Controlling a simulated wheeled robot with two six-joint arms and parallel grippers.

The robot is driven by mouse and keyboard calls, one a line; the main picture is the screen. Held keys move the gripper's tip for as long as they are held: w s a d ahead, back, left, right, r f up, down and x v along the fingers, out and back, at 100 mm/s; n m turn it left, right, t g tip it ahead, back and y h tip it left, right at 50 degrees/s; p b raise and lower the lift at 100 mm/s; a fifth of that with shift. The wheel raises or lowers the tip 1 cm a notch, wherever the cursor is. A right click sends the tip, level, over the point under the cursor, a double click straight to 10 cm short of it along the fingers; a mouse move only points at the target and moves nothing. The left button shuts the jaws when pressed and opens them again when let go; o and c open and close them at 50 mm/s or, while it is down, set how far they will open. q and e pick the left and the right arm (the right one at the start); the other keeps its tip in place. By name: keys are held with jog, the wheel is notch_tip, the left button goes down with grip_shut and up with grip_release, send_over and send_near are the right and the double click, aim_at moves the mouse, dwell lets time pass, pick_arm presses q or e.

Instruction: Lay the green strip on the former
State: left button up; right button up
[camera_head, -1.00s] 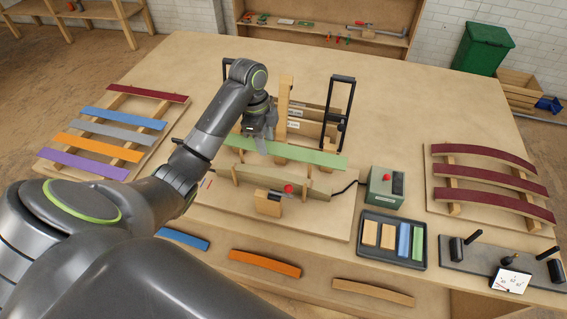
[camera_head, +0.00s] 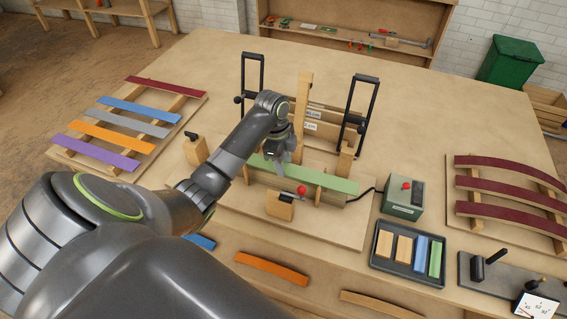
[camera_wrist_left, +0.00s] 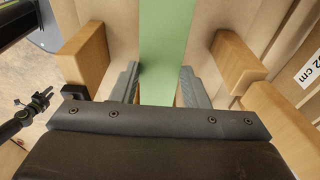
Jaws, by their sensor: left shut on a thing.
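The long flat green strip (camera_head: 325,179) lies level, right along the top of the pale wooden former (camera_head: 332,197) at the middle of the bench. Whether its whole underside touches the former I cannot tell. My left gripper (camera_head: 282,158) is shut on the strip near its left half, from above. In the left wrist view the green strip (camera_wrist_left: 166,45) runs between the two grey fingers (camera_wrist_left: 158,88), with wooden posts on both sides. My arm hides part of the strip's left end and the former's left side. My right gripper is not in view.
Wooden posts and two black-handled clamp frames (camera_head: 362,105) stand close behind the former. A block with a red knob (camera_head: 280,204) stands in front. A green control box (camera_head: 403,198) and a tray (camera_head: 380,263) are to the right. Coloured strips lie on a left rack (camera_head: 195,94).

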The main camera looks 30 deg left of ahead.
pick_arm(q)
jog(key=shift+f, duration=0.6)
jog(key=shift+f, duration=0.45)
jog(key=o, duration=1)
jog(key=shift+c, duration=0.2)
jog(key=shift+r, duration=0.2)
